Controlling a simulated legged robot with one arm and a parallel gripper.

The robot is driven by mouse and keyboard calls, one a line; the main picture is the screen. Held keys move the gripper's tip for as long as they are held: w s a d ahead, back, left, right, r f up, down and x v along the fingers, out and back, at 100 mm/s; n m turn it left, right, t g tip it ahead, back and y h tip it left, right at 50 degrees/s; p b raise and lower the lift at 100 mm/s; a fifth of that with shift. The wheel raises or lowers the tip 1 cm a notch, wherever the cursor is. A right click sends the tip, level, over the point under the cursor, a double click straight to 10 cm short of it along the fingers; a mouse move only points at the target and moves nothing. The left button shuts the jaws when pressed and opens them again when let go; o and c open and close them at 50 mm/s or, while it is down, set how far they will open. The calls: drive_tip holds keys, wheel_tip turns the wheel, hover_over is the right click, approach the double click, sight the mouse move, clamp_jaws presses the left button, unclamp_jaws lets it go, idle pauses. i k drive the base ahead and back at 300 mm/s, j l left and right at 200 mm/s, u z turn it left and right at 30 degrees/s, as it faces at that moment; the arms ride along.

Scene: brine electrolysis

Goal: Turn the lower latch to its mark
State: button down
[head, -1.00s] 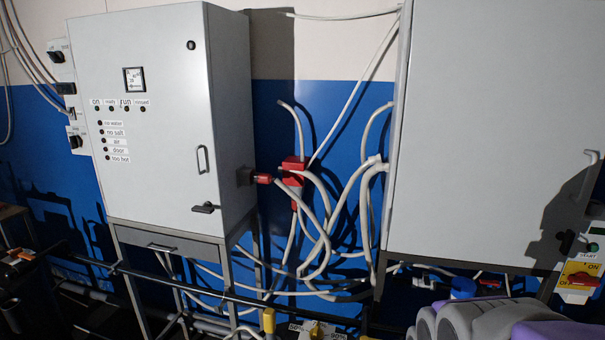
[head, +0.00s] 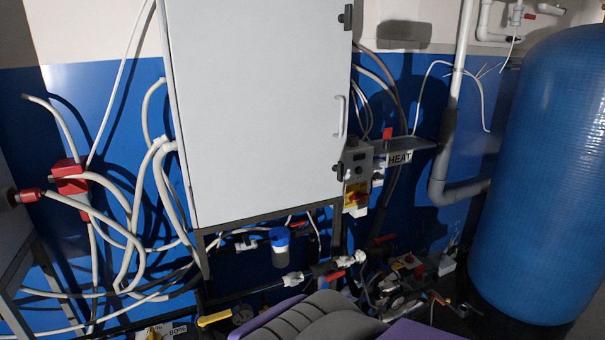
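A large white cabinet (head: 255,110) with a shut door stands in the middle of the head view. A dark latch (head: 346,17) sits at the top of its right edge. A pale bar handle (head: 340,117) is below it. A small dark fitting (head: 339,169) low on the same edge may be the lower latch; its turn angle and any mark are too small to tell. My gripper is not in view; only grey and purple parts of my own body show at the bottom.
A big blue tank (head: 545,170) fills the right. Pipes, a blue-capped filter (head: 280,246) and loose white cables (head: 130,240) crowd below and left.

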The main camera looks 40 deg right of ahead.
sight(339, 169)
drive_tip(key=l+z, duration=0.75)
drive_tip(key=i+l+z, duration=0.2)
drive_tip(key=z, duration=0.15)
